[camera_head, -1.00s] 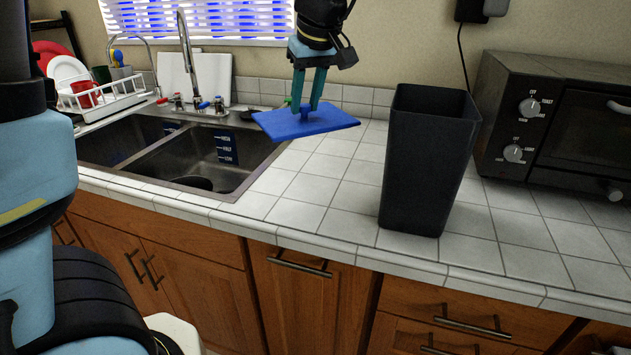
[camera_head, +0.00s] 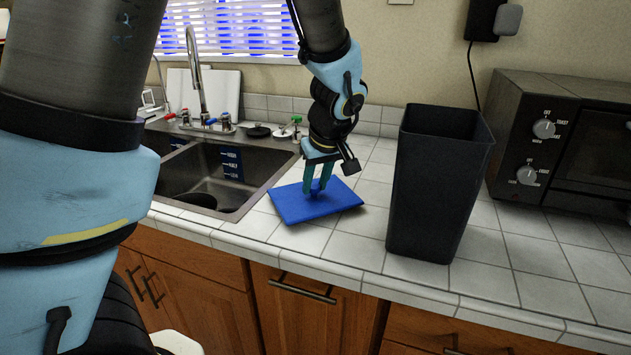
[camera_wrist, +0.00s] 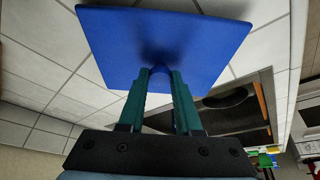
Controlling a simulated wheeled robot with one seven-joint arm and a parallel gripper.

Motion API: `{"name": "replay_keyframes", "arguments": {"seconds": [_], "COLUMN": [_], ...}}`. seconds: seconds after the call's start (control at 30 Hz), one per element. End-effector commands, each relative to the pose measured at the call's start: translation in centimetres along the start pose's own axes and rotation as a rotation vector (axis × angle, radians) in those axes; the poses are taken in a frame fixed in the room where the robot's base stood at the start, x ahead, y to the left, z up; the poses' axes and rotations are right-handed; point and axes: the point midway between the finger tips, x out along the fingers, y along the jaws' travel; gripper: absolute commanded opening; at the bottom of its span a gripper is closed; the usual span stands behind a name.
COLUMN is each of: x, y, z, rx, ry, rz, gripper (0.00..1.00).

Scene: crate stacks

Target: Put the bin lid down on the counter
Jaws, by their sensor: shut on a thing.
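The blue bin lid (camera_head: 300,207) is a flat rectangle with a small knob in its middle. In the head view it lies level at the white tiled counter (camera_head: 350,245), between the sink and the black bin. It looks to be on the tiles or just above them; I cannot tell which. My gripper (camera_head: 316,190) points down over the lid, its teal fingers shut on the knob. In the wrist view the lid (camera_wrist: 165,45) spreads out beyond the fingertips (camera_wrist: 160,75), which hide most of the knob. The open black bin (camera_head: 438,185) stands upright to the right, apart from the lid.
The sink (camera_head: 205,175) with its faucet (camera_head: 195,75) is left of the lid. A toaster oven (camera_head: 565,140) stands at the right. Small items (camera_head: 285,131) sit behind the sink. Tiles in front of and behind the lid are clear.

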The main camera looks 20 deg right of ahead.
Motion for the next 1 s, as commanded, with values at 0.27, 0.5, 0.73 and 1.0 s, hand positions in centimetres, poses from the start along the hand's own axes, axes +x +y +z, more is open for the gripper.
{"name": "replay_keyframes", "arguments": {"seconds": [0.27, 0.5, 0.73, 1.0], "x": [0.30, 0.50, 0.49, 0.16], "y": [0.00, 0.00, 0.00, 0.00], "z": [0.11, 0.20, 0.19, 0.05], "rx": [0.000, 0.000, 0.000, -0.001], "ry": [0.000, 0.000, 0.000, 0.000], "rz": [0.001, 0.001, 0.001, 0.000], "gripper": [0.00, 0.43, 0.63, 0.63]}}
